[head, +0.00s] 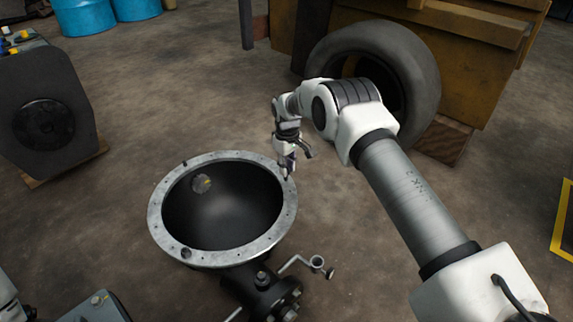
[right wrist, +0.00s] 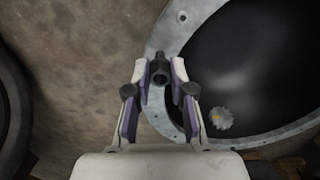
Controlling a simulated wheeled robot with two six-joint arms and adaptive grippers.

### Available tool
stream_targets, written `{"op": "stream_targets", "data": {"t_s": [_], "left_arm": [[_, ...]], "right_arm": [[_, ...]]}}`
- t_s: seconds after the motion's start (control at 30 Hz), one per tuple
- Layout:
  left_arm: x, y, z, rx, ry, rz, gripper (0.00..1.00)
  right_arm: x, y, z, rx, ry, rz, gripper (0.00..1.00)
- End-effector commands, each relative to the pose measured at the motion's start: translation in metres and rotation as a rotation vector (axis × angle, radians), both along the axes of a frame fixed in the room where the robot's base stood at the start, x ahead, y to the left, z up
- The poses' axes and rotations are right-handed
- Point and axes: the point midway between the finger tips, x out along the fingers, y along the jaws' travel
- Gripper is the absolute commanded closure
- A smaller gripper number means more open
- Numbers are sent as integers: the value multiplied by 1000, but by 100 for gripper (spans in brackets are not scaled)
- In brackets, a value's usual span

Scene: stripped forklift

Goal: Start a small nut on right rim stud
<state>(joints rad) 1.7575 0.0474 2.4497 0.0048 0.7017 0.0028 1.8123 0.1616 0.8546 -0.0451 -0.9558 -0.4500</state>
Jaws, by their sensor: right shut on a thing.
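The round pale metal rim (head: 165,236) surrounds a dark bowl-shaped housing in the head view. Its edge also shows in the right wrist view (right wrist: 196,18). My right gripper (head: 287,174) points down at the rim's upper right edge. In the right wrist view my right gripper (right wrist: 160,78) is shut on a small dark nut (right wrist: 160,77) with a round opening facing the camera. A narrower dark part shows just behind the nut; I cannot tell whether it is the rim stud. Contact between nut and rim is unclear. My left gripper is not in view.
A large tyre (head: 423,75) stands behind my right arm, against a yellow-brown machine body (head: 465,45). Pipe fittings (head: 275,292) stick out below the rim. A dark grey unit (head: 50,115) stands at left. Concrete floor is clear around the rim's upper side.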

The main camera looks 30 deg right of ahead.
Motion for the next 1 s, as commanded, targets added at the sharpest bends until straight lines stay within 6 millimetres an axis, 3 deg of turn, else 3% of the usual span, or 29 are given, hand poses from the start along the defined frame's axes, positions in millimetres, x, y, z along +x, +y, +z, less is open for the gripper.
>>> {"op": "stream_targets", "data": {"t_s": [1.0], "left_arm": [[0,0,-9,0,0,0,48]], "right_arm": [[0,0,-18,0,0,0,100]]}}
